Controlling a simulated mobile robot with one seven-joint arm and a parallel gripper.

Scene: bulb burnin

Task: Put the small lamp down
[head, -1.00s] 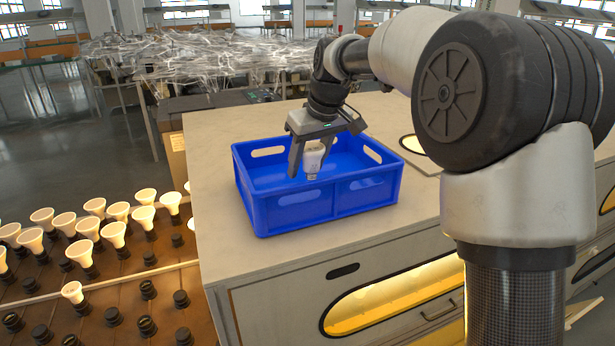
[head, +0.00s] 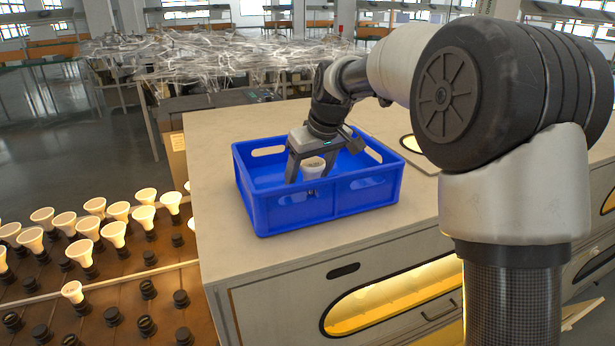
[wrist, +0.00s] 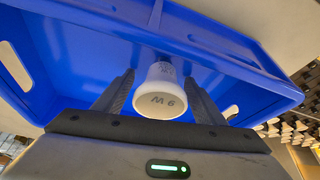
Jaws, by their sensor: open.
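The small lamp (head: 313,167) is a white bulb, down inside the blue crate (head: 292,214) near its front wall. In the wrist view the lamp (wrist: 161,92) shows its round face marked "M 6" between the two fingers. My gripper (head: 312,178) reaches down into the crate with its fingers on either side of the lamp. In the wrist view my gripper (wrist: 160,95) is open, with a gap at least on the right side of the lamp.
The crate stands on a pale cabinet top (head: 215,150), with free surface around it. Rows of glowing lamps (head: 113,233) stand in sockets on a brown board at lower left. A heap of clear tangled material (head: 200,55) lies behind.

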